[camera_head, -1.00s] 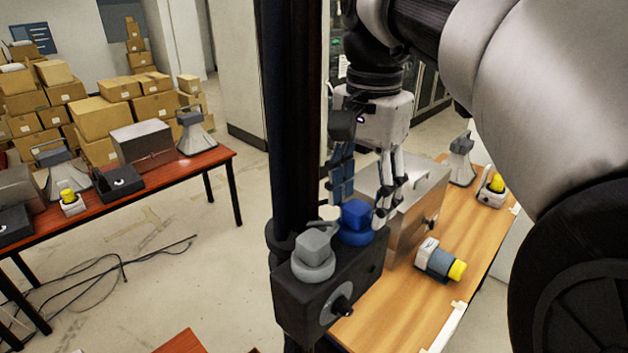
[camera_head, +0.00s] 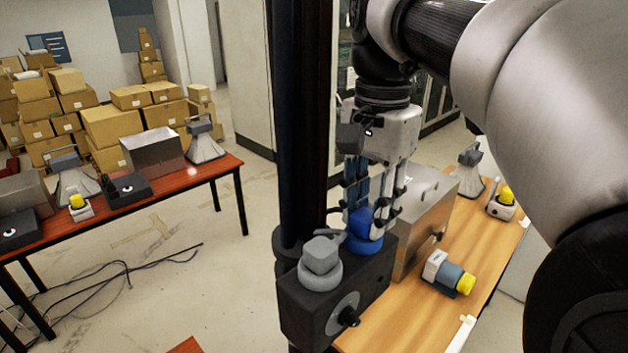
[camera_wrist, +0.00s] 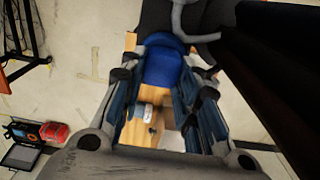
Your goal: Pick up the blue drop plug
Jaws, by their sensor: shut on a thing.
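The blue drop plug (camera_head: 362,238) sits on top of a dark box (camera_head: 372,275) beside a grey plug (camera_head: 320,265). My gripper (camera_head: 368,212) points down over the blue plug, with a finger on each side of it, and is shut on it. In the wrist view the blue plug (camera_wrist: 163,70) shows between the two fingers of my gripper (camera_wrist: 165,80). The finger pads partly cover its sides in the head view. I cannot tell whether it is lifted off the box.
A metal box (camera_head: 425,220) stands close behind the dark box on the wooden table (camera_head: 405,322). A grey and yellow device (camera_head: 448,273) lies on that table. A dark vertical post (camera_head: 300,130) rises close to the left. A red table (camera_head: 120,215) holds other devices.

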